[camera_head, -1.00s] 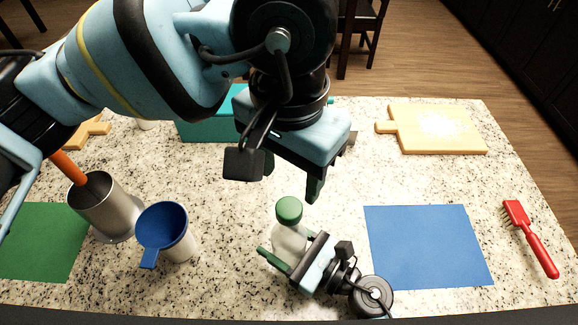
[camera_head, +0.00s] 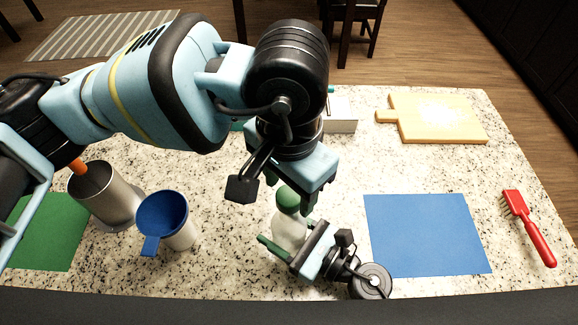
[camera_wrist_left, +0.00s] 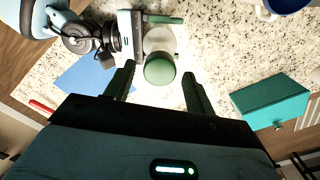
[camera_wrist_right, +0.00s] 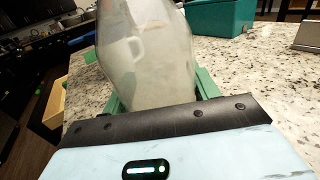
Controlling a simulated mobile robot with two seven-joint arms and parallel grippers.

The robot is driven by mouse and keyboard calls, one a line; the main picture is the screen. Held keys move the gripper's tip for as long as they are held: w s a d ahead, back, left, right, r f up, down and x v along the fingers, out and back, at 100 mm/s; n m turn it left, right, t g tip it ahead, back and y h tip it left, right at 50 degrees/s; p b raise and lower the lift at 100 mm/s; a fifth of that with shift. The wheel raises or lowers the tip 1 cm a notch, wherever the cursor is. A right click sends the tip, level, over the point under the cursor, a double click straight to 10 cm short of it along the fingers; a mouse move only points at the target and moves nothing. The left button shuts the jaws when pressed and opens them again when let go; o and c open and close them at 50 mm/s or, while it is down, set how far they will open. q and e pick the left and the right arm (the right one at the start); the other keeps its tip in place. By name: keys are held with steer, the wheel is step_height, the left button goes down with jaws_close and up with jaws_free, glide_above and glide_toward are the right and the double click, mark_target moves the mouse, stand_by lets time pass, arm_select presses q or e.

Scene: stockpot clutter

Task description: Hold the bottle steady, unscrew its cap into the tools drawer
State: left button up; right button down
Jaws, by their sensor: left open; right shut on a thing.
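The clear bottle (camera_head: 288,230) stands upright on the counter with a green cap (camera_head: 287,197) on it. My right gripper (camera_head: 284,238) is shut around the bottle's body, which fills the right wrist view (camera_wrist_right: 150,55). My left gripper (camera_head: 288,192) points down at the cap, open. In the left wrist view the cap (camera_wrist_left: 160,70) lies between the two spread fingers, with a gap visible on each side. A teal box with a knob (camera_wrist_left: 268,103) shows in the left wrist view; my left arm mostly hides it in the head view. I cannot tell whether it has an open drawer.
A blue-topped cup (camera_head: 165,215) and a metal canister (camera_head: 105,195) stand left of the bottle. A blue mat (camera_head: 428,235), a red brush (camera_head: 530,228) and a cutting board (camera_head: 440,120) are on the right. A pale box (camera_head: 341,115) stands behind.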

arm_select(q)
steer(key=shift+f, duration=0.75)
steer(key=shift+c, duration=0.3)
